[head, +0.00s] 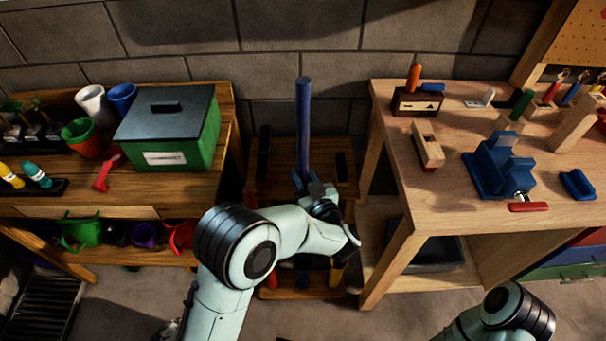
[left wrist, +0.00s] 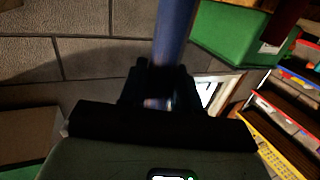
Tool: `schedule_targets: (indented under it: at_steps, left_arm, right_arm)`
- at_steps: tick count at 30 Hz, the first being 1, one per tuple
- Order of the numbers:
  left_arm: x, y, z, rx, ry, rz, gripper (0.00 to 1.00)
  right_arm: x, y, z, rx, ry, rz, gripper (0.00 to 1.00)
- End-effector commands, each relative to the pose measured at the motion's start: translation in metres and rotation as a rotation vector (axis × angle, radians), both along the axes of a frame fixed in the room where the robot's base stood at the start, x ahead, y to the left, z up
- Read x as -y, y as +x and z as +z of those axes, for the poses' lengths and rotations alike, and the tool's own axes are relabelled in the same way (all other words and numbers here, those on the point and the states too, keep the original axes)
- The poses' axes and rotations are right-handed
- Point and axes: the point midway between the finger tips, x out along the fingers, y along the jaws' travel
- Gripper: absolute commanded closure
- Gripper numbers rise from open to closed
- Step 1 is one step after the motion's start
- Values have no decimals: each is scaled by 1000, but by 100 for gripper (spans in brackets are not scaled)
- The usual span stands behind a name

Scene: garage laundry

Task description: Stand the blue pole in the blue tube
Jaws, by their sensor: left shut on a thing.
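The blue pole (head: 303,125) stands near upright in the head view, between the two benches and in front of the block wall. My left gripper (head: 314,190) is shut on its lower part. In the left wrist view the pole (left wrist: 173,35) runs up from between the dark fingers (left wrist: 160,88). A blue piece (head: 303,279), perhaps the blue tube, shows low on the wooden stand below my left arm. The arm hides most of it and the pole's lower end, so I cannot tell how they meet. My right gripper is out of view.
The wooden stand (head: 268,183) also has a red piece (head: 271,276) and a yellow piece (head: 337,272). A green bin (head: 172,133) with a dark lid sits on the left bench. The right bench (head: 448,190) holds a blue vise (head: 499,165) and tools.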

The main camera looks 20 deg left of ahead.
Motion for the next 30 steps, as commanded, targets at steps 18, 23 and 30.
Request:
schedule_targets:
  at_steps: [18, 23, 30]
  left_arm:
    - [0, 0, -52, 1, 2, 0, 100]
    - [0, 0, -65, 1, 2, 0, 100]
    - [0, 0, -84, 2, 1, 0, 100]
  right_arm:
    - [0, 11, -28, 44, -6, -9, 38]
    - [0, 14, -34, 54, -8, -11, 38]
    - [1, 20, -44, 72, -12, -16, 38]
